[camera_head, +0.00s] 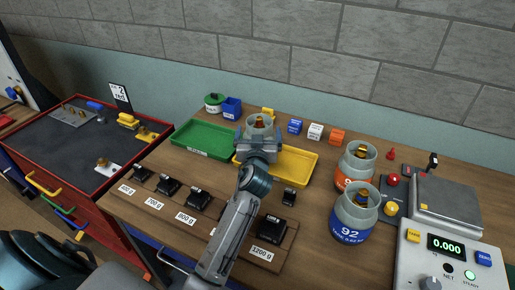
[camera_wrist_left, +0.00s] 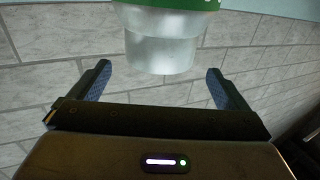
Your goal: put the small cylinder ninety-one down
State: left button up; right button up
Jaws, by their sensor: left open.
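A small grey cylinder with a brass valve (camera_head: 260,122) is upright at my left gripper (camera_head: 258,142), near the back of the yellow tray (camera_head: 300,162). The gripper hides its lower part in the head view, so its number cannot be read. In the left wrist view the cylinder (camera_wrist_left: 160,52) has a green band and its grey end lies between the two fingers. My left gripper (camera_wrist_left: 158,88) is open, with a gap on each side of the cylinder. Whether the cylinder rests on a surface is hidden. My right gripper is not in view.
Left is a green tray (camera_head: 205,139). Right are an orange-banded cylinder (camera_head: 356,165), blue cylinder 92 (camera_head: 352,219) and a scale plate (camera_head: 446,203) with a display reading 0.000 (camera_head: 447,246). Black weights (camera_head: 199,200) line the front. Small coloured boxes (camera_head: 315,131) stand behind.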

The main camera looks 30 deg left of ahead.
pick_arm(q)
jog(key=b+v, duration=0.1)
jog(key=v, duration=0.7)
jog(key=shift+b, duration=0.35)
